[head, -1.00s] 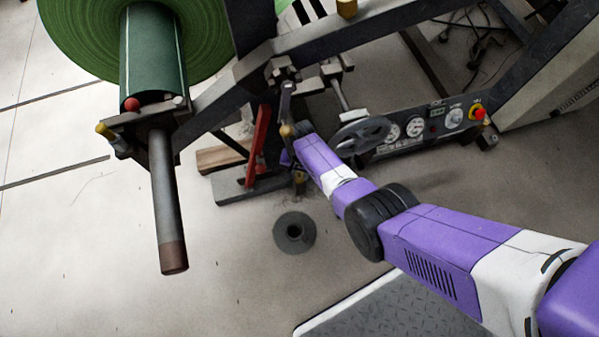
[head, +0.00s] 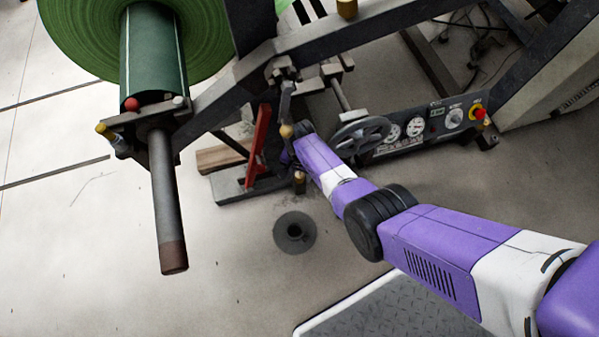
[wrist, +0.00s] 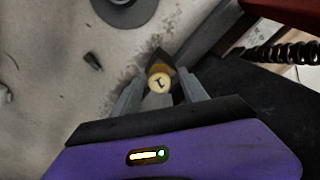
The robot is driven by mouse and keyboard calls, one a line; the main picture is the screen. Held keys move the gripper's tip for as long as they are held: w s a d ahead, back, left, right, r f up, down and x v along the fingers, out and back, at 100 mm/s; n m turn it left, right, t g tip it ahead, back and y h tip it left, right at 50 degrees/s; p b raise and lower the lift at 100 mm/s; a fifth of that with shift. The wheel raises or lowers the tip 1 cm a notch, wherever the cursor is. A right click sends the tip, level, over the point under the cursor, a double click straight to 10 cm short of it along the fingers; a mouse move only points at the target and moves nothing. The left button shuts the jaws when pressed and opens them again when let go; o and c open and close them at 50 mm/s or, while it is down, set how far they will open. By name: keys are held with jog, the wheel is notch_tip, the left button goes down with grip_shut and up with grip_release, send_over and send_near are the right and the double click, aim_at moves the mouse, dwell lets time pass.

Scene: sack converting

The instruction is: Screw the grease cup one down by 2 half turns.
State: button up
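The grease cup one (wrist: 159,82) shows in the wrist view as a small round brass cap with a dark mark like a 1 on its face. My gripper (wrist: 160,76) points at it, with one grey finger on each side of the cap. The fingers look spread, with a narrow gap beside the cap; contact is hard to make out. In the head view my purple wrist hides most of the gripper beside the machine frame. A small brass piece (head: 299,180) shows just below it; I cannot tell whether it is the same cup.
A red lever (head: 259,140) stands left of my wrist, and a handwheel (head: 361,137) and gauge panel (head: 425,128) lie to its right. A brass knob (head: 286,131) sits close above. A dark round part (head: 294,233) lies on open floor. A roll shaft (head: 166,205) juts out left.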

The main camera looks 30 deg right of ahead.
aim_at(300, 175)
notch_tip(300, 175, up, 8)
jog(key=p, duration=0.5)
jog(key=shift+f, duration=0.1)
dwell(0.7)
